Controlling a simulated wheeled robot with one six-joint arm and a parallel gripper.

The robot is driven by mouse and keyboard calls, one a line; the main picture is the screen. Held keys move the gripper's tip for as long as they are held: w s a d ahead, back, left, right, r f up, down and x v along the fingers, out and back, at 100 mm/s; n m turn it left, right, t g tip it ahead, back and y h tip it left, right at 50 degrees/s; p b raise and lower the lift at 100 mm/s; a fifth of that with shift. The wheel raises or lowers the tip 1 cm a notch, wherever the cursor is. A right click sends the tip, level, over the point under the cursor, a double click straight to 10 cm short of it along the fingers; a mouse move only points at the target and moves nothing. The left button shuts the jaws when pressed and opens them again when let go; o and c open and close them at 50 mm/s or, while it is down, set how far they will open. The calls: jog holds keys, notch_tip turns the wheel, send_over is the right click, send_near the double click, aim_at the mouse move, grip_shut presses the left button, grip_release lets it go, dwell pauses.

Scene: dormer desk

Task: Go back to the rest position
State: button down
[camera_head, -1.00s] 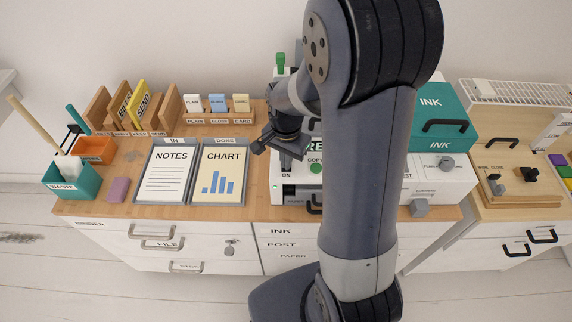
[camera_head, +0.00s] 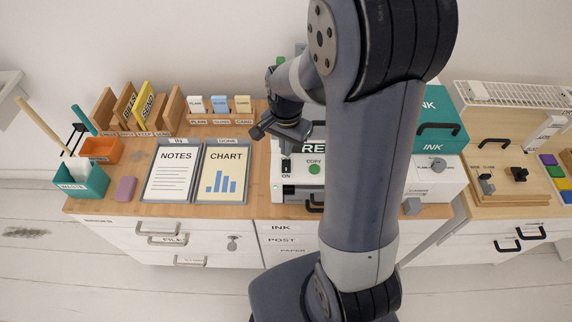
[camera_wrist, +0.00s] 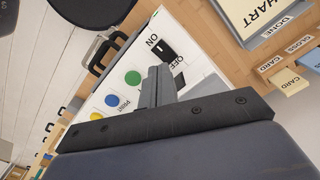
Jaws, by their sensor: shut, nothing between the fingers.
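My gripper (camera_head: 262,132) is above the left part of the white copier (camera_head: 283,193), close to its ON/OFF switch (camera_head: 286,167). In the wrist view my gripper (camera_wrist: 158,75) has its fingers together with nothing between them. The black switch (camera_wrist: 172,50) and the green, blue and yellow buttons (camera_wrist: 133,77) show beyond the fingers in that view. The green COPY button (camera_head: 314,169) and a small lit green lamp show in the head view. My arm hides much of the copier.
The NOTES tray (camera_head: 171,198) and CHART tray (camera_head: 221,198) lie left of the copier. A card rack (camera_head: 218,118), file slots (camera_head: 130,132) and a teal waste bin (camera_head: 92,184) stand left. A teal INK box (camera_head: 443,139) is at the right. A side table (camera_head: 485,205) stands beyond it.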

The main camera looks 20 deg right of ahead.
aim_at(286, 169)
notch_tip(286, 169, down, 7)
jog(key=b, duration=0.5)
jog(key=shift+f+b, duration=0.1)
jog(key=shift+b, duration=0.2)
